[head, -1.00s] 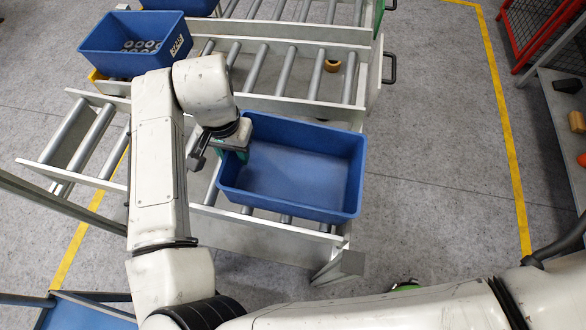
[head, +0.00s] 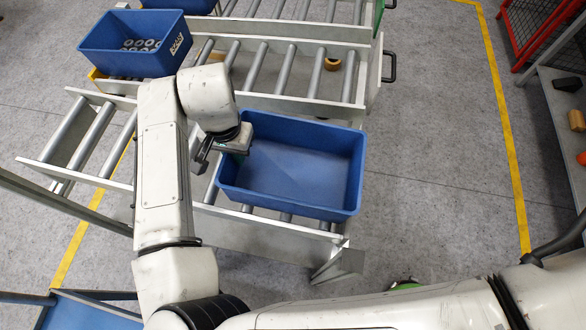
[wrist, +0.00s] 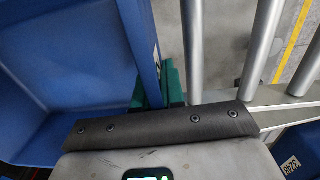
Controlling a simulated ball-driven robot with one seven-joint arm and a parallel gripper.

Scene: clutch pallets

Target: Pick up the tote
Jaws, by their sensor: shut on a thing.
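The empty blue tote (head: 290,192) sits upright on the roller conveyor in the head view. It also fills the left of the wrist view (wrist: 60,75). My gripper (head: 238,152) is at the tote's left wall, near its back left corner. In the wrist view the green fingers of my gripper (wrist: 160,88) stand on both sides of that wall, shut on it. The fingertips are partly hidden by the wall and by the dark pad in front.
A second blue tote (head: 118,50) with several round metal parts stands at the back left. Bare rollers (head: 80,135) lie left of my gripper. A parallel roller lane (head: 285,70) runs behind. A red mesh cage (head: 530,28) and a grey shelf (head: 552,115) stand at the right.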

